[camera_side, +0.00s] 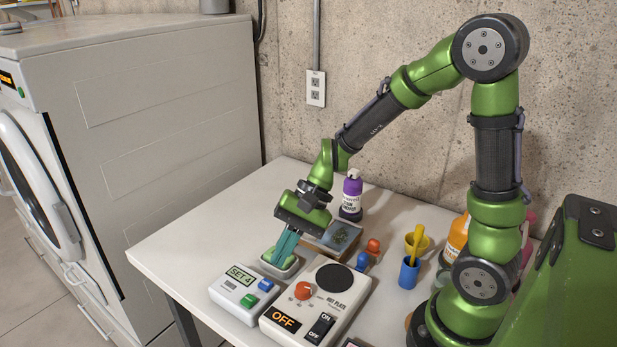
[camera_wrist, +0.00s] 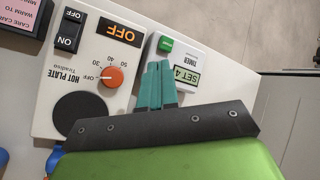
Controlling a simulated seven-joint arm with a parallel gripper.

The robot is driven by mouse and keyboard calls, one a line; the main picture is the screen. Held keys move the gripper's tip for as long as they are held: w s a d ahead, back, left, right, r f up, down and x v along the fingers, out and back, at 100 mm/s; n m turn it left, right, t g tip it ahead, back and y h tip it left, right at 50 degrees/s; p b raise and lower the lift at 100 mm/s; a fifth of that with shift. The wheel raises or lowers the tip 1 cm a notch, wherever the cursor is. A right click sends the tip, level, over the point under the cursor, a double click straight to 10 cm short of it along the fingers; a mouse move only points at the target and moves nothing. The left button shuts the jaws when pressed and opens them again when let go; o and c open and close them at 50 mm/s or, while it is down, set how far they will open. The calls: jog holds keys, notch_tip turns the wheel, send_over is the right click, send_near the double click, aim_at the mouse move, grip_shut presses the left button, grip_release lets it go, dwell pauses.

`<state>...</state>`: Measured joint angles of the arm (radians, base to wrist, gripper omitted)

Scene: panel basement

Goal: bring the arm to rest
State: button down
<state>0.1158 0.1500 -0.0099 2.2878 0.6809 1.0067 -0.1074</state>
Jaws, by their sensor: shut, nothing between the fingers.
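My gripper (camera_side: 280,258) has teal fingers, closed together and empty, pointing down at the left part of the table. In the side view the fingers are in front of a small white dish with a green item (camera_side: 268,254) in it; whether they touch it I cannot tell. In the wrist view my gripper (camera_wrist: 157,66) overlaps the edge of the white timer (camera_wrist: 188,57), which reads SET 4. The timer (camera_side: 232,285) also shows in the side view, with a blue and a green button. My green and black arm is bent over the table.
The hot plate (camera_side: 331,302) reads OFF, its red knob (camera_wrist: 112,77) beside the display. A purple-labelled bottle (camera_side: 351,195), blue cup (camera_side: 409,273), yellow cup (camera_side: 417,245), orange bottle (camera_side: 457,237) and small red and blue pieces stand around. The table's (camera_side: 190,228) left part is clear.

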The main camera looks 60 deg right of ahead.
jog(key=s+d+r+n+t+h, duration=0.2)
jog(key=s+r+n, duration=0.1)
jog(key=r, duration=0.3)
jog(key=s+d+r+n+t+h, duration=0.3)
jog(key=s+r+n, duration=0.1)
jog(key=s+r, duration=0.2)
jog(key=shift+r, duration=0.6)
